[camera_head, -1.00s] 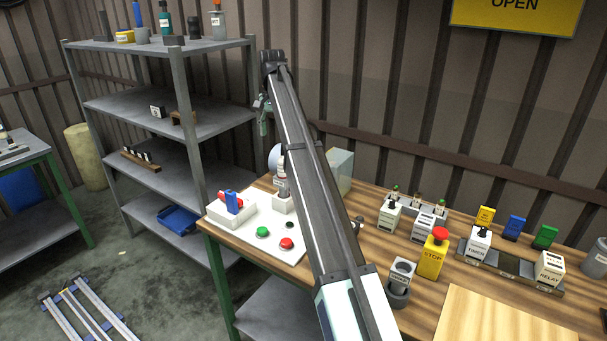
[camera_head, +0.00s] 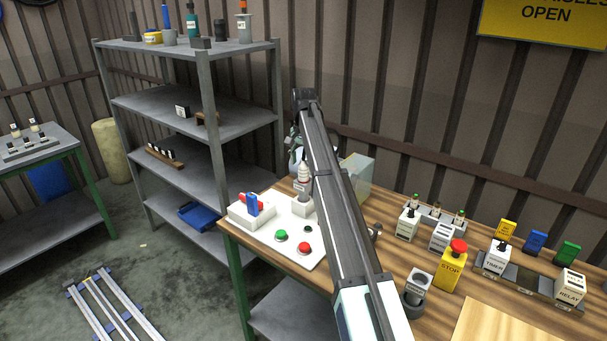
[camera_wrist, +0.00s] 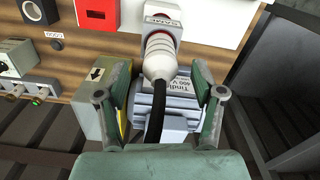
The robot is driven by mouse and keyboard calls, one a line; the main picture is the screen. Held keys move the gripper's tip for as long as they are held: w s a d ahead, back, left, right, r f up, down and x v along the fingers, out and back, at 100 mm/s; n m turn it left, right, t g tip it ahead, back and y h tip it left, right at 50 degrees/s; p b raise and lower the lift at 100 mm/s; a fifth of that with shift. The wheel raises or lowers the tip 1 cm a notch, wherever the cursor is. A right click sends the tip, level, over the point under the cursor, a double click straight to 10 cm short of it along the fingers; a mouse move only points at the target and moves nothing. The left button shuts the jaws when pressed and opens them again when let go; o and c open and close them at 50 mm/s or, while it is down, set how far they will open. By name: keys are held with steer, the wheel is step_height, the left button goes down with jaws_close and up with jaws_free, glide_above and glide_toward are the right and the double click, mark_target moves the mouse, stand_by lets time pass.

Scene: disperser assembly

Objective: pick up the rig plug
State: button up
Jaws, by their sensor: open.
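The rig plug, a pale ribbed plug with a black cable, shows in the wrist view (camera_wrist: 158,58). Its head sits at a white and red labelled block (camera_wrist: 161,18). In the head view the plug (camera_head: 303,174) stands upright above a white block on the white panel. My gripper (camera_wrist: 160,80) is open, with its green fingers left and right of the plug and cable. I see a gap on each side, and the fingers hold nothing. In the head view my gripper is mostly hidden behind my arm.
A grey ribbed unit (camera_wrist: 178,103) lies below the plug in the wrist view, close to the fingers. The white panel carries a green button (camera_head: 281,236), a red button (camera_head: 305,248) and a blue-red switch (camera_head: 252,204). Several labelled modules stand farther right on the wooden bench.

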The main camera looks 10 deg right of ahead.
mark_target(303, 173)
steer(key=shift+f+p, duration=1.15)
steer(key=shift+f, duration=1.5)
jaws_close()
